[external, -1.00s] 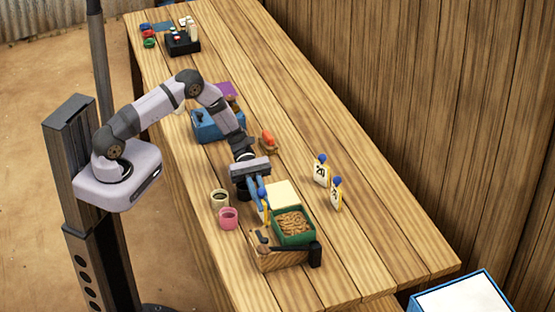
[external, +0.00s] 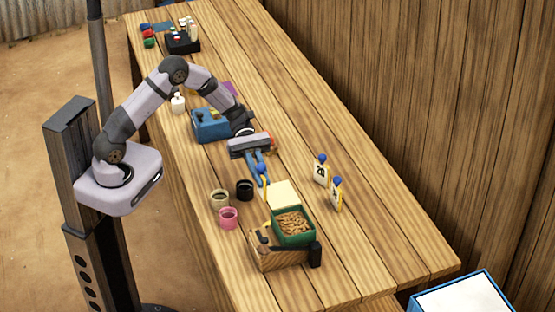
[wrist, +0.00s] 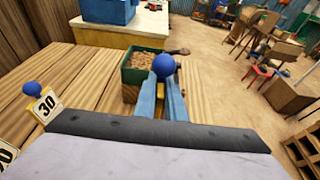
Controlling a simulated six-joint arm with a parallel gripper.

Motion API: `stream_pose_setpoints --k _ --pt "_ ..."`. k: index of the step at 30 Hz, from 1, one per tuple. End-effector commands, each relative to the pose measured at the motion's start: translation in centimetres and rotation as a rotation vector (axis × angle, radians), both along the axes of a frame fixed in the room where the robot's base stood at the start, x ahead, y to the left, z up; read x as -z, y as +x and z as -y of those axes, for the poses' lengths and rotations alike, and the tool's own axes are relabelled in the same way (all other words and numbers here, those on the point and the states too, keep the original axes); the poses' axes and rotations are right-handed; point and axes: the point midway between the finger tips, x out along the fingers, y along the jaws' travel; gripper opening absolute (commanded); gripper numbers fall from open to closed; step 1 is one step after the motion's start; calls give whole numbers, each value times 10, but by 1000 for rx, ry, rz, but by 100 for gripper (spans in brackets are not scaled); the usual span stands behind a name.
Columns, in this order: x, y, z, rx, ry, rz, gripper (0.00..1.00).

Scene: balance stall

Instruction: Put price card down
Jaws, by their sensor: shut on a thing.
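My gripper (external: 259,167) is shut on a price card with a round blue knob; the card's thin yellow edge (external: 266,188) shows below the fingers. It hangs near the left edge of the white square board; whether it touches anything I cannot tell. In the wrist view the blue knob (wrist: 163,66) sits between the blue fingers (wrist: 173,98), and the card's face is hidden. Two other price cards stand on the table to the right: one reading 20 (external: 320,171) and one reading 30 (external: 336,195).
A green tray of brown food (external: 293,226) sits on a wooden box (external: 281,261) in front of the white board (external: 284,193). Black (external: 244,190), beige (external: 219,200) and pink (external: 228,218) cups stand left. A blue box (external: 210,126) stands behind.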

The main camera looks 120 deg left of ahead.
Motion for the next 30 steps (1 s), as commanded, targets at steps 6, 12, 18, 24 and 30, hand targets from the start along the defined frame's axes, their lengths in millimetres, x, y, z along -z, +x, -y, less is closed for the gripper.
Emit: stream_pose_setpoints --k 6,12,18,24,30 --pt "-1 0 0 0 1 1 0" --pt "-1 0 0 0 1 1 0" --pt "-1 0 0 0 1 1 0" --pt "-1 0 0 0 1 1 0" --pt "2 6 -2 -10 2 1 0"
